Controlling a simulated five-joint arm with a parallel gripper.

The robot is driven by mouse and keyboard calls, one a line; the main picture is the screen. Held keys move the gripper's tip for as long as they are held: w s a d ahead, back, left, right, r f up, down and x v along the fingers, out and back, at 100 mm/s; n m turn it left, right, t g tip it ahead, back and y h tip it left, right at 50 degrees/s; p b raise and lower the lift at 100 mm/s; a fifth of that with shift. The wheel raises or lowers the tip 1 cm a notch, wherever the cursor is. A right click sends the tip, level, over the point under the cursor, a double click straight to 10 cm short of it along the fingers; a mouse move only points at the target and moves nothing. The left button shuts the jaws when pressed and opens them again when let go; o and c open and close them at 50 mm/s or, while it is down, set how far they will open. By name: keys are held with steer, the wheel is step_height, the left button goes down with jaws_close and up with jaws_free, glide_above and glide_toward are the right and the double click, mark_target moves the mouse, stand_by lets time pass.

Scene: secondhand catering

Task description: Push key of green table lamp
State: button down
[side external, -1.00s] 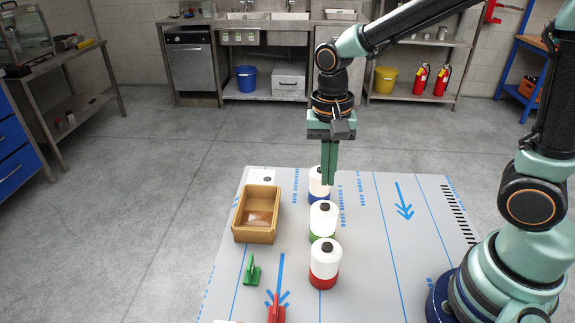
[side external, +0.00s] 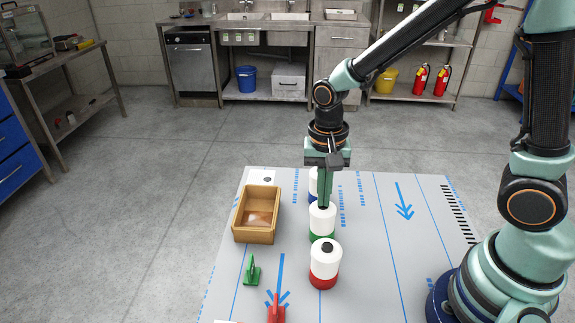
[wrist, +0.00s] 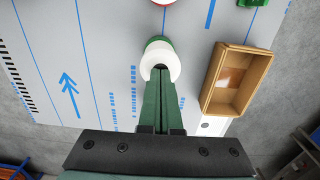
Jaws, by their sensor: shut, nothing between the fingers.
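The green table lamp (side external: 322,224) has a white rounded body and a green base and stands upright between the other two lamps. It also shows in the wrist view (wrist: 147,66). My gripper (side external: 324,203) is shut and empty, pointing straight down, with its tips at the top of the green lamp. In the wrist view the shut fingertips (wrist: 160,70) overlap the lamp's top. The dark key there is mostly hidden, and I cannot tell whether the tips touch it.
A red-based lamp (side external: 325,263) stands in front and a blue-based lamp (side external: 312,184) behind, partly covered by my fingers. A wooden box (side external: 257,237) stands left. Green (side external: 252,271) and red (side external: 276,312) small objects lie nearer the front. The table's right side is clear.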

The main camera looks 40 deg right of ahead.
steer(key=shift+s+f, duration=0.35)
steer(key=shift+f, duration=0.4)
step_height(320, 180, up, 16)
steer(key=w, duration=0.1)
steer(key=shift+w+d+f, duration=0.25)
steer(key=shift+w, duration=0.05)
steer(key=s+d+r+n+t, duration=0.1)
steer(key=s+d+n+t, duration=0.4)
steer(key=n, duration=0.4)
steer(key=shift+s+d+t, duration=0.3)
steer(key=shift+d+t, duration=0.1)
steer(key=shift+d, duration=0.15)
